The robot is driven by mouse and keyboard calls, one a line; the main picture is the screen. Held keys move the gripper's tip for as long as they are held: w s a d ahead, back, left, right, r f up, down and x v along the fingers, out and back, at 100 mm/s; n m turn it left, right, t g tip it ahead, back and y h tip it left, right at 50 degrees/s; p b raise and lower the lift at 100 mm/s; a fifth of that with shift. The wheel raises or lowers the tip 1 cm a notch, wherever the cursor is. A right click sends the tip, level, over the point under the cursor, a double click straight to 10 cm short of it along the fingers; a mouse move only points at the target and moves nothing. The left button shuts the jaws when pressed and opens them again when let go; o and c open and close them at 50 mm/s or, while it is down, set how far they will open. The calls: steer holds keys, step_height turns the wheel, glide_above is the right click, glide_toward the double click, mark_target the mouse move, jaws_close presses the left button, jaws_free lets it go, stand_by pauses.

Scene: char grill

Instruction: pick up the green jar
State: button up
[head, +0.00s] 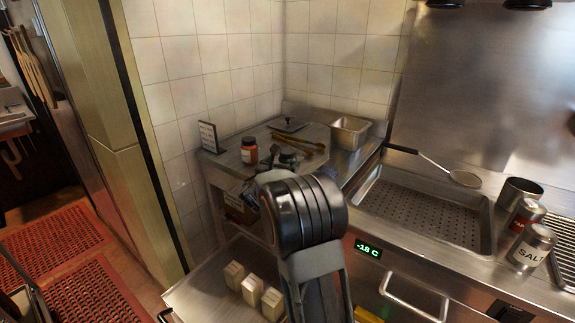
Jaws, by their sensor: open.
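I cannot make out a green jar in the head view. A small jar with red-brown contents, a pale label and a dark lid (249,151) stands upright on the steel counter (225,158) in the corner. My arm reaches up from the bottom middle and its black wrist covers part of the counter's front. My gripper (250,192) is open, partly hidden behind the wrist, and seems to be near the counter's front edge, below the red-brown jar. I see nothing held in it. Dark shapes just right of that jar are too unclear to name.
On the counter are a small black sign (208,137), wooden tongs (298,141), a flat dark lid (288,125) and a steel pan (349,132). Pale cartons (251,290) stand low in front.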

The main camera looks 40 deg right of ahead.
mark_target(284, 160)
steer(key=shift+p+x, duration=0.3)
steer(key=shift+x, duration=2.4)
steer(key=shift+c, duration=0.4)
steer(key=c, duration=1.1)
steer(key=shift+r, duration=0.15)
steer(key=shift+c, duration=0.3)
